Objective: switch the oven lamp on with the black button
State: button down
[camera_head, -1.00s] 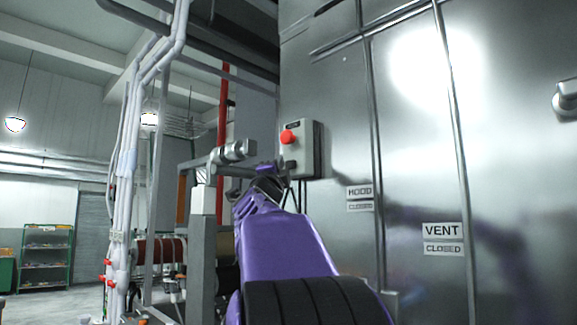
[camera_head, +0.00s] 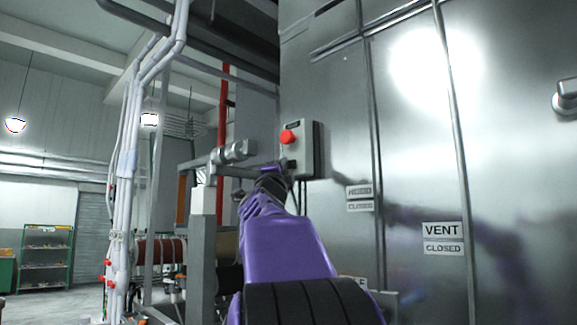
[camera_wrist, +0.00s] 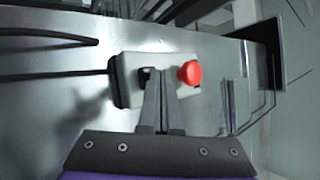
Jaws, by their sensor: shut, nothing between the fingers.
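A grey control box (camera_head: 308,150) is mounted on the metal oven wall, with a red mushroom button (camera_head: 288,137) on its upper front. In the wrist view the box (camera_wrist: 127,63) appears turned, with the red button (camera_wrist: 190,73) right of my fingers. A dark part, apparently the black button (camera_wrist: 146,73), shows just left of the fingertips, partly hidden by them. My gripper (camera_wrist: 160,71) is shut and empty, its tips over the box face between the two; contact cannot be told. In the head view my gripper (camera_head: 282,166) is at the box's lower front. No lamp is identifiable.
The shiny oven wall (camera_head: 415,150) carries VENT (camera_head: 442,230) and HOOD (camera_head: 359,191) labels, vertical rods and a handle (camera_head: 566,97). A grey post (camera_head: 202,245) and white pipes (camera_head: 128,165) stand left of my arm. Cables run down below the box.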

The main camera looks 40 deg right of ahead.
jog(key=shift+d, duration=0.25)
jog(key=shift+a, duration=0.95)
jog(key=a, duration=0.6)
jog(key=shift+s, duration=0.3)
dwell(0.4)
